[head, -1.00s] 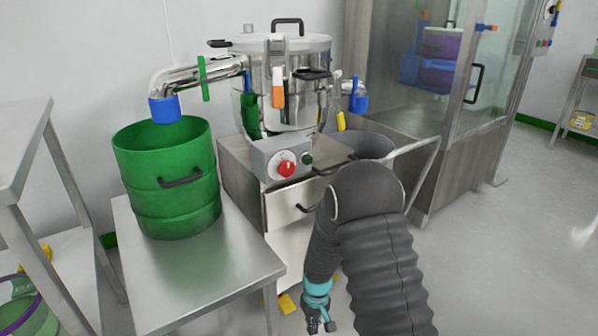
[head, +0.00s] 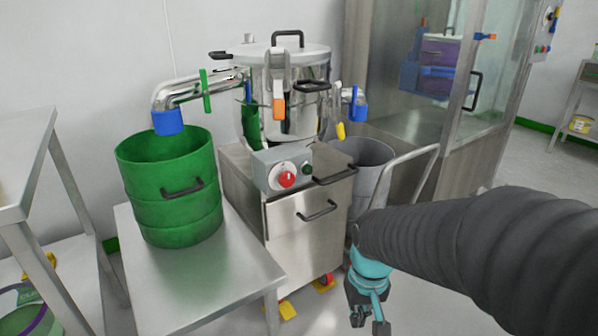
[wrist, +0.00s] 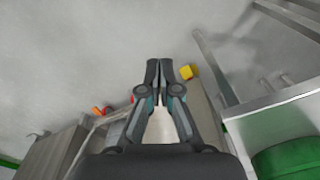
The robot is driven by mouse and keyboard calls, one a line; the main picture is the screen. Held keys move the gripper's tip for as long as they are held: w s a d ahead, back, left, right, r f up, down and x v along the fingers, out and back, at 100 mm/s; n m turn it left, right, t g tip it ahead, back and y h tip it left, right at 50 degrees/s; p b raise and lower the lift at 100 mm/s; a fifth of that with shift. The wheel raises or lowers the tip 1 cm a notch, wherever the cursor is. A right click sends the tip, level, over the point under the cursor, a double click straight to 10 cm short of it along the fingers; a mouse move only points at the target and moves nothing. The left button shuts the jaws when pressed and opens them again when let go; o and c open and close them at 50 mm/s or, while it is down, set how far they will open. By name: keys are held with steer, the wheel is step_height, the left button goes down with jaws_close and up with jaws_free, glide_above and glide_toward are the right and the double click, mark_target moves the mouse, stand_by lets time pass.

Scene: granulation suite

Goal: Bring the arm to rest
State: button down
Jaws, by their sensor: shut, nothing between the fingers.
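My gripper (head: 368,318) hangs at the lower middle of the head view, below the teal wrist of my arm. It is in front of and to the right of the steel machine cabinet (head: 310,240), low over the floor. In the wrist view my gripper (wrist: 160,66) points at the grey floor, its two fingers together with nothing between them. My arm, in a dark ribbed sleeve, reaches in from the right edge of the head view.
A green drum (head: 170,205) stands on a steel table (head: 205,285) at left. A grey bin (head: 365,158) and a pale handrail (head: 412,165) stand behind my arm. A glass-fronted booth (head: 400,95) is at the back. Open floor lies at right.

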steer(key=s+d+r+t+p, duration=0.1)
steer(key=s+d+r+t, duration=0.1)
steer(key=s+r, duration=0.2)
steer(key=s+d+r+m+t+p, duration=0.1)
steer(key=s+d+r+t, duration=0.1)
steer(key=r, duration=0.8)
steer(key=shift+s+r+t, duration=0.4)
steer(key=shift+s+t, duration=0.2)
steer(key=shift+s, duration=0.6)
